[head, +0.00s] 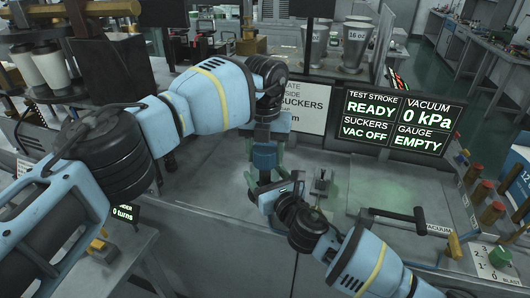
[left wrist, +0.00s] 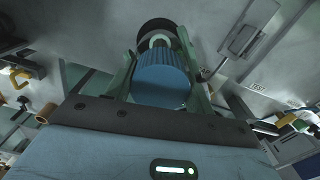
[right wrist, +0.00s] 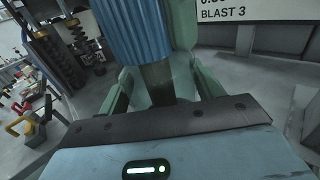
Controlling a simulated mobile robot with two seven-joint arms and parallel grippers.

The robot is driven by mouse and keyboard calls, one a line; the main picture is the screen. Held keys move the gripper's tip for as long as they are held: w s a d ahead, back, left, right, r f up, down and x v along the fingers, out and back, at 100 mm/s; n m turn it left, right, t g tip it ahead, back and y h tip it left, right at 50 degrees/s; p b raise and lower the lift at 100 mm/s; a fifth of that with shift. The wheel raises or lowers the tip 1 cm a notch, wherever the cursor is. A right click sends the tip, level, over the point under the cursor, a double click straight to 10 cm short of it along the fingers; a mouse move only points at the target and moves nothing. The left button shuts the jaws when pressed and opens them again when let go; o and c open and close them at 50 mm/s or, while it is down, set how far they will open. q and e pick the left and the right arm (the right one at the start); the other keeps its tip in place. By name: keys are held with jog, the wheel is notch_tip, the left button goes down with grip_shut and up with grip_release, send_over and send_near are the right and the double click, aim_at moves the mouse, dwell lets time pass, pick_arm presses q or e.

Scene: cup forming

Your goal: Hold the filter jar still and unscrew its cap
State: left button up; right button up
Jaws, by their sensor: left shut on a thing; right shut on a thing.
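The filter jar stands near the middle of the head view, mostly hidden by my grippers. Its blue ribbed cap (head: 264,156) is on top and also shows large in the left wrist view (left wrist: 161,78) and at the top of the right wrist view (right wrist: 132,28). My left gripper (head: 265,148) comes down from above, its green fingers shut on both sides of the cap. My right gripper (head: 266,180) is below it, shut on the dark jar body (right wrist: 158,86) between its fingers. I cannot see a gap between cap and jar.
A small counter (head: 122,212) at the left reads 0 turns. A panel (head: 402,118) behind reads READY, VAC OFF, 0 kPa, EMPTY. White cups (head: 50,66) stand at the left and metal cups (head: 355,47) behind. The grey bench (head: 205,175) is clear left of the jar.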

pick_arm(q)
jog(key=n, duration=0.5)
pick_arm(e)
jog(key=shift+f, duration=0.1)
pick_arm(q)
jog(key=n, duration=0.7)
jog(key=shift+n, duration=0.3)
jog(key=n, duration=0.3)
jog(key=shift+n, duration=0.4)
jog(key=shift+r, duration=0.45)
jog(key=shift+r, duration=0.7)
